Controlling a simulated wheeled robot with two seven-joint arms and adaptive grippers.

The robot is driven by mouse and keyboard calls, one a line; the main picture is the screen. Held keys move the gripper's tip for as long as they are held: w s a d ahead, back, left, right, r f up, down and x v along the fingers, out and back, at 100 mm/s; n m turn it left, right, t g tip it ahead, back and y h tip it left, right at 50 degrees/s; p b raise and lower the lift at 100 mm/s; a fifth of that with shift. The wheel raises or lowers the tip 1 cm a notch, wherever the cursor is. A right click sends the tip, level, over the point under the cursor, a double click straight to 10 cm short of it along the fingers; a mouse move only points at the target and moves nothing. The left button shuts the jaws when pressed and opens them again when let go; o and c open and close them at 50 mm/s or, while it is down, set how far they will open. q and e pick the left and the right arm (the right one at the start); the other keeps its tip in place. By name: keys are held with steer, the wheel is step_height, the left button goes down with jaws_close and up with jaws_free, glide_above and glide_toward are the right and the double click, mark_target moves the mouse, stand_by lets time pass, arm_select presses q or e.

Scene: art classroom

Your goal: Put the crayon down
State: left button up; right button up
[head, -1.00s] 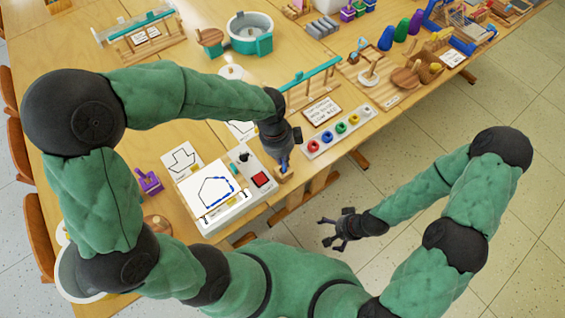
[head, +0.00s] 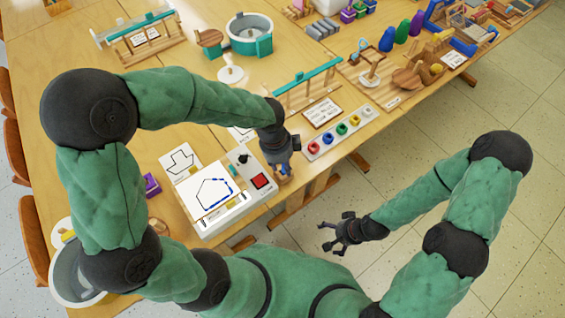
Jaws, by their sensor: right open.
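My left gripper (head: 283,166) points down at the table's front edge, right of the drawing board. A small blue piece, probably the crayon (head: 286,169), shows at its fingertips. A small wooden block (head: 284,178) is right under the fingertips; the gripper covers much of it. I cannot tell whether the fingers are shut on the crayon or whether it touches the block. The drawing board (head: 216,192) holds a sheet with a partly blue-traced outline. My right gripper (head: 336,236) is open and empty above the floor, away from the table.
A white tray with several coloured pieces (head: 341,133) lies just right of my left gripper. A teal-topped wooden rack (head: 306,85) and a sign (head: 322,112) stand behind.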

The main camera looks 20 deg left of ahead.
arm_select(q)
steer(key=shift+r, duration=0.1)
step_height(320, 180, up, 12)
steer(key=a+p, duration=0.1)
steer(key=p, duration=0.3)
steer(key=shift+s+a+p, duration=0.2)
steer(key=shift+a+p, duration=0.1)
steer(key=shift+p, duration=0.1)
